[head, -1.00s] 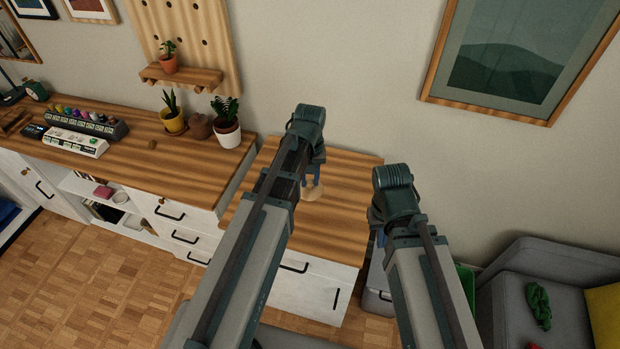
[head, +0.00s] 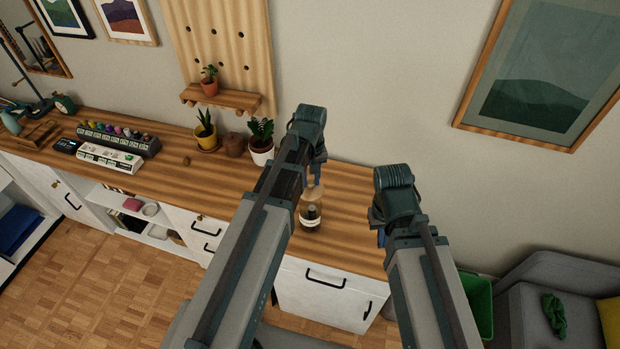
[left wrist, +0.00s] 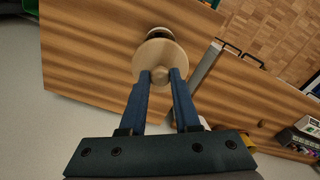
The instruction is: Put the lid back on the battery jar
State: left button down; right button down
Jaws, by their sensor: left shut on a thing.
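My left gripper (head: 315,178) is shut on the knob of a round, pale wooden lid (head: 313,193). In the left wrist view, the fingers (left wrist: 161,76) close on the knob, and the lid's disc (left wrist: 152,53) faces the camera. The battery jar (head: 310,217), glass with a pale label and dark contents, stands upright on the wooden top just below the lid in the head view. In the left wrist view, only part of the jar (left wrist: 158,32) shows past the lid's edge. I cannot tell whether they touch. My right gripper (head: 377,226) is mostly hidden by its arm.
The wooden top (head: 350,190) around the jar is mostly clear. A potted plant (head: 261,143) and a brown pot (head: 234,146) stand to the left on the longer counter (head: 180,180). A green bin (head: 476,303) and a grey sofa (head: 525,320) are at the right.

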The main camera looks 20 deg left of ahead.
aim_at(310, 188)
pick_arm(q)
jog(key=shift+f+b, duration=3.15)
jog(key=shift+f, duration=0.05)
jog(key=shift+f, duration=0.15)
jog(key=shift+c, duration=0.4)
grip_release()
jog(key=shift+r+p, duration=3.45)
jog(key=shift+r, duration=0.1)
